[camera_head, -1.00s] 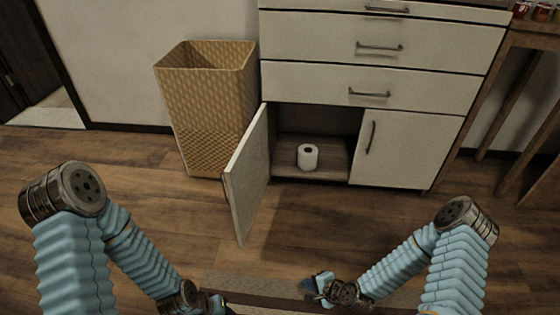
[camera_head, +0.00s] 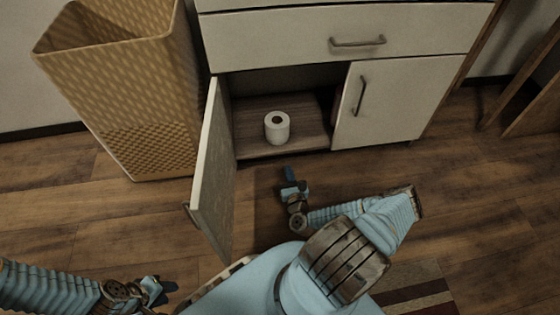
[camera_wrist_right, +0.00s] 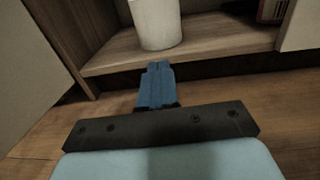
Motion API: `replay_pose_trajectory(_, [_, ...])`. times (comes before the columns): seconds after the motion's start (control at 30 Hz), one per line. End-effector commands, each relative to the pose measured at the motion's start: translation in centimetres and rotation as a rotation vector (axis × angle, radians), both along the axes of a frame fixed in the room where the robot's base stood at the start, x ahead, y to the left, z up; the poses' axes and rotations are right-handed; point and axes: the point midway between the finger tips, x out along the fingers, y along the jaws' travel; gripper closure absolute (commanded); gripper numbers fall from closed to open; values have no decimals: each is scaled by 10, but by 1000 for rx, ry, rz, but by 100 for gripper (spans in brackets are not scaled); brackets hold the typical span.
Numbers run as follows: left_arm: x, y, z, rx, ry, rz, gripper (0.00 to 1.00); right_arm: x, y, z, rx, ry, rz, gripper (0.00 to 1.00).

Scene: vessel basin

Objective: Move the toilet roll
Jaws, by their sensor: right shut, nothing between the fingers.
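A white toilet roll (camera_head: 277,127) stands upright on the wooden floor of the open lower cabinet compartment (camera_head: 250,147), near its front edge. It also shows in the right wrist view (camera_wrist_right: 156,22), its top cut off. My right gripper (camera_head: 289,174) is shut and empty, just in front of the compartment and short of the roll. Its blue fingers (camera_wrist_right: 157,70) are together in the wrist view, pointing at the roll. My left gripper (camera_head: 160,289) is low at the left, away from the cabinet; its finger opening is too small to tell.
The open cabinet door (camera_head: 213,170) stands out to the left of my right gripper. The closed right door (camera_head: 382,98) bounds the opening. A wicker basket (camera_head: 125,90) stands at the left. A dark red object (camera_wrist_right: 270,10) sits deeper in the compartment.

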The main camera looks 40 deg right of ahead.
Motion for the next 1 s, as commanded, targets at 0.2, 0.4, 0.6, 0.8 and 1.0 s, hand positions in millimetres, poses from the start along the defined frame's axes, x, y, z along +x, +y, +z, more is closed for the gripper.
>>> replay_pose_trajectory(0.2, [0, 0, -4, 0, -2, 1, 65, 41, -19, -1, -3, 0, 2, 100])
replay_pose_trajectory(0.4, [1, 0, -8, 0, -3, 1, 65, 78, -38, 0, -2, 1, 2, 100])
replay_pose_trajectory(0.6, [1, 0, -11, 1, -3, 2, 65, 102, -50, -1, -3, 3, 3, 100])
replay_pose_trajectory(0.8, [1, 0, -11, 1, -3, 2, 65, 111, -54, 0, -1, 2, 2, 100])
replay_pose_trajectory(1.0, [1, 0, -11, 1, -3, 2, 65, 111, -55, 0, -2, 2, 2, 100])
